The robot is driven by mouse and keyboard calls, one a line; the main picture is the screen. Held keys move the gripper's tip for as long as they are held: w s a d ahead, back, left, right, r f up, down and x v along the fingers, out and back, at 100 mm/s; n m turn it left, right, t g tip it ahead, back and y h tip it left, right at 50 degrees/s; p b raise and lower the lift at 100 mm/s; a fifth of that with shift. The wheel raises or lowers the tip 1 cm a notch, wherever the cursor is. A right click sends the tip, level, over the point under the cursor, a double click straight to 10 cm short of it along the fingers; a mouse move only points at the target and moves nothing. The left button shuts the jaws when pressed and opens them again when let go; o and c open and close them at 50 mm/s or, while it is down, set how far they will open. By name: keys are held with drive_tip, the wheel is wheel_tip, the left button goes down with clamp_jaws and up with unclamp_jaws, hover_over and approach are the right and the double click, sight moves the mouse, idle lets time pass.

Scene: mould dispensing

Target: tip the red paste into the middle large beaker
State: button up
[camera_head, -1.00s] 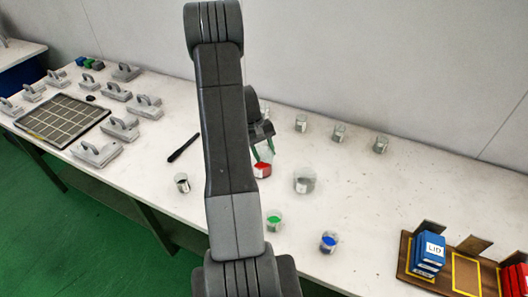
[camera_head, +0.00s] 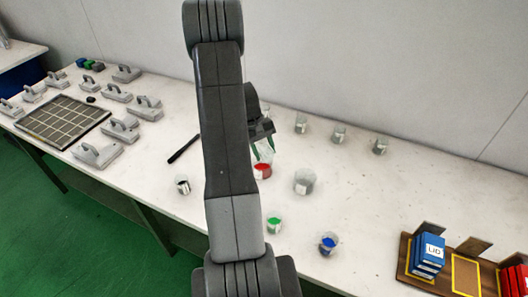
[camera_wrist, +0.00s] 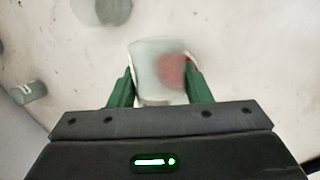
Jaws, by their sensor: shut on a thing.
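My gripper (camera_head: 263,149) is shut on a clear glass beaker of red paste (camera_head: 262,171), in the middle of the table. In the wrist view the beaker (camera_wrist: 150,62) sits between the two green fingers of my gripper (camera_wrist: 160,80), with the red paste (camera_wrist: 172,71) on its right side. Whether its base touches the table, I cannot tell. A large glass beaker (camera_head: 305,182), greyish inside, stands upright just right of the held beaker. It probably also shows, cut off, at the top of the wrist view (camera_wrist: 112,10).
Beakers of green paste (camera_head: 274,226) and blue paste (camera_head: 328,244) stand nearer the front. A small beaker with dark contents (camera_head: 183,185) and a black stick (camera_head: 184,148) lie left. Several empty beakers (camera_head: 338,134) line the back. A wooden rack (camera_head: 465,272) is right.

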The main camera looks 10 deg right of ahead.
sight(264, 144)
drive_tip(key=shift+r, duration=1.15)
drive_tip(key=shift+f+t+b, duration=0.1)
drive_tip(key=shift+t+b, duration=0.4)
drive_tip(key=shift+b, duration=0.45)
drive_tip(key=t+b, duration=0.2)
drive_tip(key=b, duration=0.2)
drive_tip(key=shift+r+y+b, duration=0.2)
drive_tip(key=shift+y+b, duration=0.15)
drive_tip(key=shift+y, duration=0.05)
drive_tip(key=shift+t+b, duration=0.3)
drive_tip(key=shift+t, duration=0.1)
drive_tip(key=t+b, duration=0.2)
drive_tip(key=b, duration=0.2)
drive_tip(key=shift+r+m+y, duration=0.15)
drive_tip(key=shift+m+y, duration=0.15)
drive_tip(key=shift+r+t+b, duration=0.1)
drive_tip(key=shift+t+b, duration=0.5)
drive_tip(key=shift+b, duration=0.4)
drive_tip(key=t+b, duration=0.2)
drive_tip(key=b, duration=0.2)
drive_tip(key=shift+r, duration=0.15)
drive_tip(key=shift+r+t+y+b, duration=0.1)
drive_tip(key=shift+t+y+b, duration=0.2)
drive_tip(key=shift+t+b, duration=0.5)
drive_tip(key=t+b, duration=0.1)
drive_tip(key=b, duration=0.3)
drive_tip(key=shift+r+m, duration=0.15)
drive_tip(key=shift+m, duration=0.15)
